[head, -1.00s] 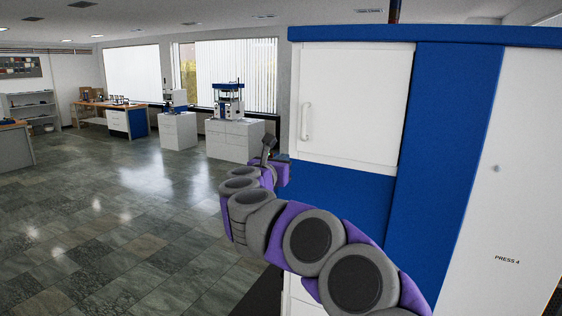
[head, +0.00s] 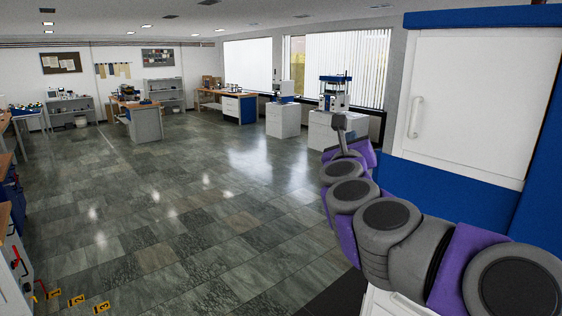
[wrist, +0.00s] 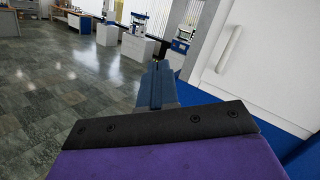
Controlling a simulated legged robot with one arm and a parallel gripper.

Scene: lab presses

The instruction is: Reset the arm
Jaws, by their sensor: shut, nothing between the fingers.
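My arm, in purple and grey, reaches from the lower right of the head view toward the room. My gripper (head: 340,122) is at its far end, in front of the low white cabinets by the window. In the wrist view my gripper (wrist: 157,82) shows as a closed blue-grey jaw pointing ahead, with nothing in it. The tall blue and white press cabinet (head: 462,170) stands just right of the arm. Its white door with a handle (head: 415,117) is closed. The door handle also shows in the wrist view (wrist: 229,47), right of the gripper.
The tiled floor (head: 180,220) is open to the left. Workbenches (head: 135,115) and shelves stand along the back. A tabletop press (head: 334,92) stands on white cabinets by the window. Yellow markers (head: 78,300) lie at the lower left.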

